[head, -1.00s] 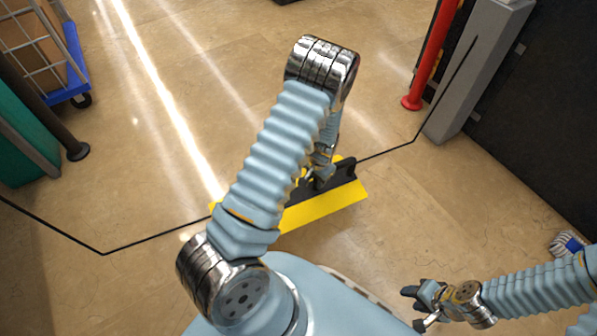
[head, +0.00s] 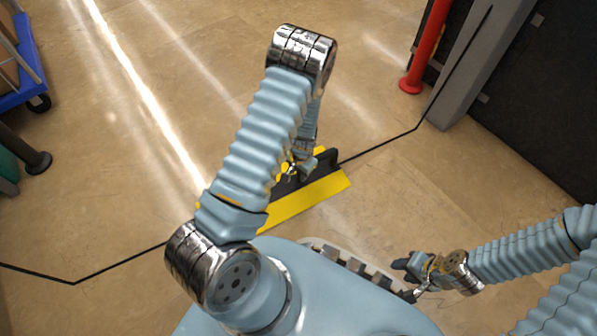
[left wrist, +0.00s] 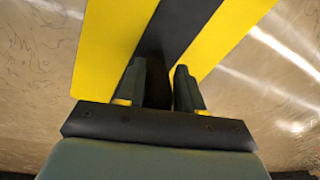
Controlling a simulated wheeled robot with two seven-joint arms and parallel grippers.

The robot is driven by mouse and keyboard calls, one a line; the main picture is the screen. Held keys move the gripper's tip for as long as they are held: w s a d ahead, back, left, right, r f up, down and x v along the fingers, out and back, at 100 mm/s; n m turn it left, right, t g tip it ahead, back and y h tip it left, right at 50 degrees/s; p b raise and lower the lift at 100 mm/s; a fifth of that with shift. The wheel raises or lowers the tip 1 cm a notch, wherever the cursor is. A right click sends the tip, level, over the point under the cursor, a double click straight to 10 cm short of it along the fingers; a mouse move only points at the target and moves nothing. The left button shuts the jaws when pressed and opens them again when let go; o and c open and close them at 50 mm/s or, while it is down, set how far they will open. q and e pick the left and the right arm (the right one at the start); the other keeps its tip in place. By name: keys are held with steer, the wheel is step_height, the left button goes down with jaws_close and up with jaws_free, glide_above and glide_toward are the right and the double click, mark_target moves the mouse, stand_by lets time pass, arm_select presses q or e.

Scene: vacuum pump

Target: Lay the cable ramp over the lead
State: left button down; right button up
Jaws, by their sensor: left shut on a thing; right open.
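The cable ramp (head: 305,199) is a yellow slab with a raised black middle, low over the floor in front of my base in the head view. My left arm covers much of it. My left gripper (head: 303,166) is shut on its black ridge; the left wrist view shows the fingers (left wrist: 160,90) on either side of the black strip (left wrist: 180,30). The black lead (head: 380,147) runs along the floor and passes out of sight behind the ramp. I cannot tell whether the ramp touches the floor. My right gripper (head: 408,278) is open and empty at lower right.
A red post (head: 428,45) and a grey pillar (head: 470,65) stand at upper right beside a dark panel (head: 540,100). A blue cart (head: 25,65) and a dark post (head: 25,155) are at the left edge. The tiled floor between is clear.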

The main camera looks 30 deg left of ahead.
arm_select(q)
steer(key=c, duration=0.7)
jaws_free()
steer(key=shift+c, duration=0.2)
steer(key=shift+r, duration=0.25)
step_height(320, 180, up, 11)
steer(key=d+p, duration=0.1)
steer(key=p, duration=0.3)
steer(key=s+d+f+n+h, duration=0.2)
steer(key=s+d, duration=0.5)
steer(key=s+d+f+n+h, duration=0.2)
steer(key=s+d+h, duration=0.1)
steer(key=s+d, duration=0.4)
steer(key=shift+s+d+f, duration=0.15)
steer(key=shift+d+f, duration=0.1)
steer(key=shift+d, duration=0.25)
